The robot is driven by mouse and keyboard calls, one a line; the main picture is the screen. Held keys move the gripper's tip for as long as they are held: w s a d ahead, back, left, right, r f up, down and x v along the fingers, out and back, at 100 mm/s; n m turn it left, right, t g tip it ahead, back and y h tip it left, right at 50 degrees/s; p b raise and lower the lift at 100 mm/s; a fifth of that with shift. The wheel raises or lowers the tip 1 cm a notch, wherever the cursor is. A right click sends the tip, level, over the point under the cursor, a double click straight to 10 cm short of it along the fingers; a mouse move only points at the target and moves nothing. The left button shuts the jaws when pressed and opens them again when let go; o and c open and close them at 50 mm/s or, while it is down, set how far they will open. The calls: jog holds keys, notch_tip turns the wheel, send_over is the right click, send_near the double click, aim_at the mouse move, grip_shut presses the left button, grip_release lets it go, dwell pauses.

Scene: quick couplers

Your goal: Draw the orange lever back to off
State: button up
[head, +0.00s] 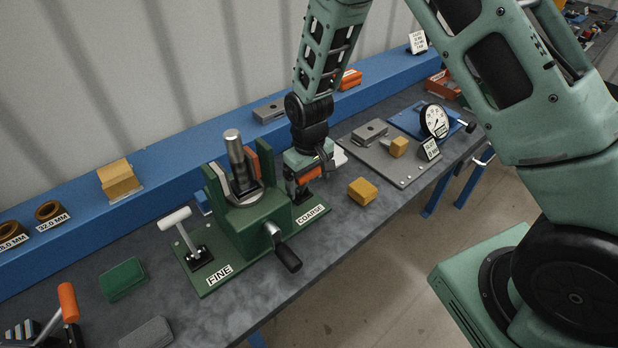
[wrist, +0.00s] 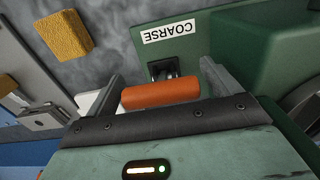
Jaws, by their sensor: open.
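The orange lever's crossbar grip (head: 303,174) is beside the COARSE label on the right side of the green fixture (head: 254,228). In the wrist view the orange grip (wrist: 160,94) lies crosswise between the two fingers, with its dark pivot block (wrist: 164,68) beyond it. My gripper (wrist: 160,84) is open around the grip, with a finger near each end. Whether either finger touches it is hard to tell. In the head view my gripper (head: 304,180) hides much of the lever, so its tilt is unclear.
A white lever (head: 176,220) stands at the FINE label, left on the fixture. A black-handled crank (head: 284,252) sticks out in front. A yellow block (head: 362,191) lies right of the fixture. Another orange-handled lever (head: 68,301) is at the lower left. A blue rail (head: 155,193) runs behind.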

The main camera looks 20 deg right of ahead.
jog(key=shift+f, duration=0.3)
